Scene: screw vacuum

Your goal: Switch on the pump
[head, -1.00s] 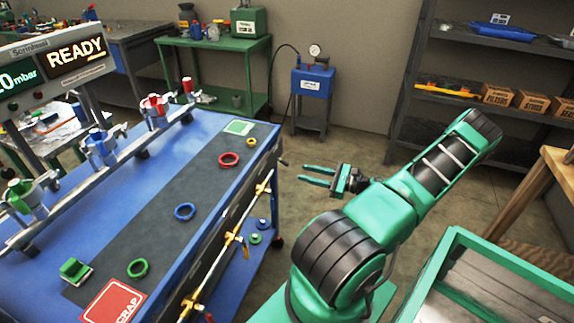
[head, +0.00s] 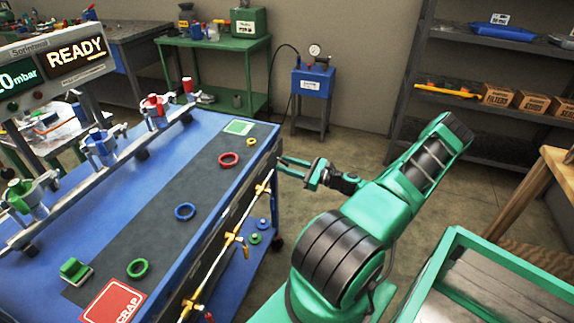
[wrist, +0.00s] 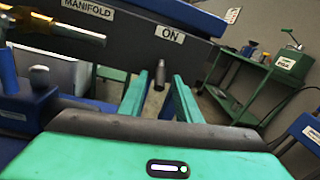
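A dark toggle lever (wrist: 159,75) sticks out below the ON label (wrist: 170,35) on the bench's dark side panel (wrist: 140,43). My gripper (head: 280,166) is at the bench's right side in the head view. In the wrist view my gripper (wrist: 161,80) is open, its two green fingers on either side of the lever with gaps showing. I cannot tell whether the lever lies fully between the tips. A blue box with a gauge (head: 311,84), possibly the pump, stands at the back wall. The screen (head: 78,53) reads READY.
The blue bench (head: 130,195) carries coloured rings and a rail of clamps. A brass pipe (head: 236,232) runs along its side and shows at upper left in the wrist view. A green table (head: 215,42) and shelves stand behind.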

